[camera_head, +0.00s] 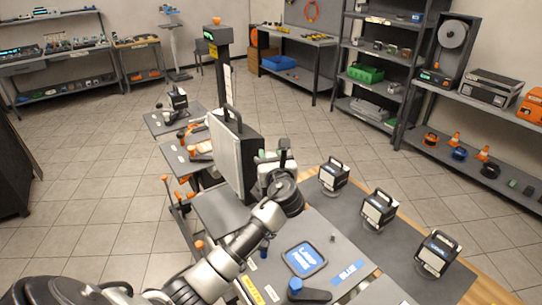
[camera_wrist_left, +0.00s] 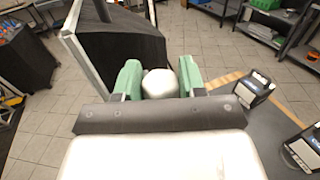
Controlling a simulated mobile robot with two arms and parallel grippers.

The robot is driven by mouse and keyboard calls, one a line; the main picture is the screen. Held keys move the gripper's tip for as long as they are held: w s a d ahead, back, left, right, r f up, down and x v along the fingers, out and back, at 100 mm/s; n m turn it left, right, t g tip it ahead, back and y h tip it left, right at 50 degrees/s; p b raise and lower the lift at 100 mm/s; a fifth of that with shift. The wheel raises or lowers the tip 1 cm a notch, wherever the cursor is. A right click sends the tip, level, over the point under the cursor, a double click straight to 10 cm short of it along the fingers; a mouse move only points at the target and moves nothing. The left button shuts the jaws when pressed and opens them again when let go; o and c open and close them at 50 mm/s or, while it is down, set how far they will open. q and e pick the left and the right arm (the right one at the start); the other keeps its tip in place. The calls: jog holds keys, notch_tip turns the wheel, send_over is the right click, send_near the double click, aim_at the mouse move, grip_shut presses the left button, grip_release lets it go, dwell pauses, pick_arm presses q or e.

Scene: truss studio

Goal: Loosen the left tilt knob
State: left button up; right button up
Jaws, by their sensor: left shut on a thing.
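A large panel light (camera_head: 235,155) with a dark housing and top handle stands upright on the bench; its dark side also shows in the left wrist view (camera_wrist_left: 115,50). My left gripper (camera_head: 284,160) is at the panel's right side. In the left wrist view, my left gripper (camera_wrist_left: 160,80) has its two green fingers on either side of a pale rounded knob (camera_wrist_left: 160,84) and is shut on it. In the head view the arm and fingers hide this knob. I cannot see the knob's thread or how tight it is. My right gripper is not in view.
Several small lamps with handles, one of them nearest (camera_head: 437,253), stand on a dark mat at the right. A blue-edged square pad (camera_head: 304,259) and a blue-topped dark lever (camera_head: 299,290) lie in front. A dark post (camera_head: 218,60) rises behind the panel.

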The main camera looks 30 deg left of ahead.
pick_arm(q)
jog(key=o, duration=0.9)
jog(key=shift+c, duration=0.2)
jog(key=shift+d, duration=0.1)
jog(key=b+v, duration=0.2)
jog(key=v, duration=0.8)
jog(key=shift+s+d+b, duration=0.25)
jog(key=shift+b, duration=0.1)
